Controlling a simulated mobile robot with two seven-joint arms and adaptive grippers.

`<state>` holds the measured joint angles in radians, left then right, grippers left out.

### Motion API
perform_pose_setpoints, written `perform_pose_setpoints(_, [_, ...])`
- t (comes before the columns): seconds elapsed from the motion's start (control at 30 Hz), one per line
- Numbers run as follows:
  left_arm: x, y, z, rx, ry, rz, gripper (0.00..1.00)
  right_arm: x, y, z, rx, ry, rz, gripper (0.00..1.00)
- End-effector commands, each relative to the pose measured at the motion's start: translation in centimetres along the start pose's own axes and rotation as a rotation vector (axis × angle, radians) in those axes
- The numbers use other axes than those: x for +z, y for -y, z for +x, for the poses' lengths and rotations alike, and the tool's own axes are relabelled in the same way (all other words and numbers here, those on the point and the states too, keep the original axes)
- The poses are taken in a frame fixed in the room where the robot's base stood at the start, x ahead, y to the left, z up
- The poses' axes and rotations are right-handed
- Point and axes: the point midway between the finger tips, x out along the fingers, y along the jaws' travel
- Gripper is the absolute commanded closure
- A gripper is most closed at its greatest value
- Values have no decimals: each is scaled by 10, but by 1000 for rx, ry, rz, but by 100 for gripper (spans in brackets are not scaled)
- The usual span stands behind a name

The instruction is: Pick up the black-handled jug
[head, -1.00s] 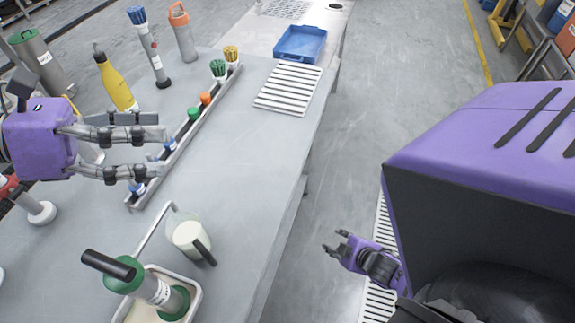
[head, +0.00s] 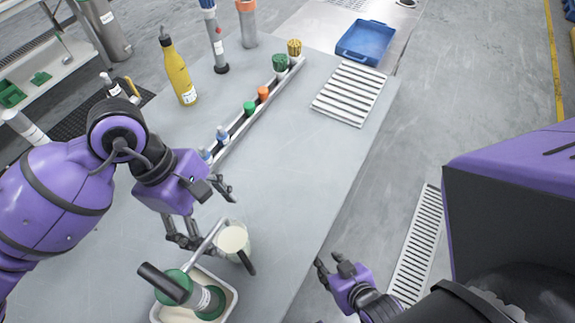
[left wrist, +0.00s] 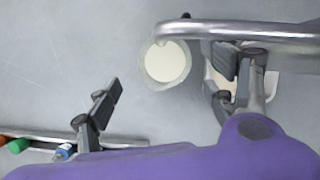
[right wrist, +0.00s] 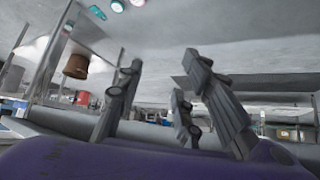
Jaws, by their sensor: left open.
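The black-handled jug (head: 233,240) stands on the grey table, with pale contents and its dark handle on the near right side. It shows from above in the left wrist view (left wrist: 165,62), its dark handle tip at the top edge. My left gripper (head: 210,214) is open and empty just left of and behind the jug. In the left wrist view the jug appears between and beyond the spread fingers (left wrist: 172,85); I cannot tell the height gap. My right gripper (head: 331,266) is off the table's right edge, its fingers apart and empty in the right wrist view (right wrist: 178,85).
A green-and-metal tool with a black grip (head: 177,285) sits in a pale tray (head: 233,296) left of the jug. A metal bar (left wrist: 240,30) passes close by the jug. A rack (head: 240,128) of coloured items, a yellow bottle (head: 178,70) and a slatted mat (head: 350,93) stand farther back.

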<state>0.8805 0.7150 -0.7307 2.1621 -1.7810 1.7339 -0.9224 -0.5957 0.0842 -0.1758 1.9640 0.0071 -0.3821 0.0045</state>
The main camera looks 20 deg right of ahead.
Motion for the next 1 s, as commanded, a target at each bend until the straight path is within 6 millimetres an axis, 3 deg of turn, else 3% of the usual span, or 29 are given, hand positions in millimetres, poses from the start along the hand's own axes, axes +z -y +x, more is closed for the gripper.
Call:
perform_pose_setpoints(0.5, [-3, 3, 65, 0, 3, -4, 24, -12, 3, -3, -7, -12, -1, 66])
perform_pose_setpoints(0.77, [-4, 3, 69, 0, 3, -3, 24, 0, 2, -9, -4, 9, 2, 66])
perform_pose_setpoints(1.0, [-4, 3, 69, 0, 3, -3, 53, 13, 0, -15, 1, 31, 5, 66])
